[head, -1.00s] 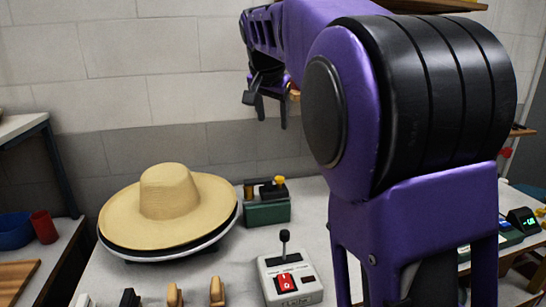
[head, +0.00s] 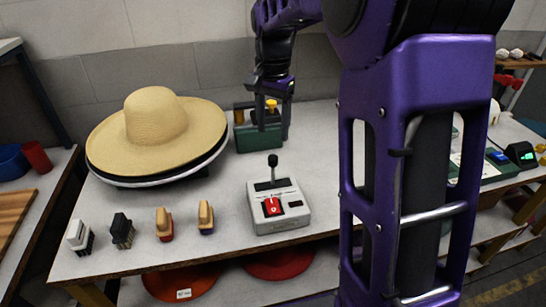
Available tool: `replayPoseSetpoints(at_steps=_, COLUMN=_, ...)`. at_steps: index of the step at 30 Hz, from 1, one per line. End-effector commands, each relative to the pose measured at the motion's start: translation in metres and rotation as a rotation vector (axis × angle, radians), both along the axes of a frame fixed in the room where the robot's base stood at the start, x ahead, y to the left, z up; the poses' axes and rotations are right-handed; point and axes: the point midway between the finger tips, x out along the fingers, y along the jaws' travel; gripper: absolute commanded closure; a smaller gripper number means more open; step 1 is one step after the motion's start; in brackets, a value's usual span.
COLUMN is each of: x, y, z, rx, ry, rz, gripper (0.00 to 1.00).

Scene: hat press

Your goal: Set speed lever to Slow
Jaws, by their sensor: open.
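A black-knobbed speed lever (head: 273,161) stands up from a pale grey control box (head: 279,221) in the middle of the table. The lever looks close to upright; the labels on the box are too small to read. My gripper (head: 272,124) points downward with its fingers apart. It is behind and above the control box, in front of the green box, and apart from the lever.
A straw hat (head: 155,130) sits on a round press at the left. A green box (head: 250,138) with a yellow knob stands behind the control box. Several brushes (head: 163,224) line the table's front left. My arm hides the table's right part.

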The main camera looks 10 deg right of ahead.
Motion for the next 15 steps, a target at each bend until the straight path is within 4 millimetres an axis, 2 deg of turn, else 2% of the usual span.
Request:
replayPoseSetpoints(at_steps=1, x=-0.001, y=0.000, z=-0.014, rx=0.000, ry=0.006, rz=0.000, gripper=0.37)
replayPoseSetpoints(at_steps=6, x=-0.001, y=0.000, z=-0.049, rx=0.000, ry=0.004, rz=0.001, gripper=0.37)
replayPoseSetpoints(at_steps=9, x=-0.001, y=0.000, z=-0.065, rx=-0.001, ry=0.004, rz=0.001, gripper=0.37)
replayPoseSetpoints(at_steps=15, x=0.000, y=0.000, z=-0.084, rx=-0.001, ry=0.001, rz=0.001, gripper=0.37)
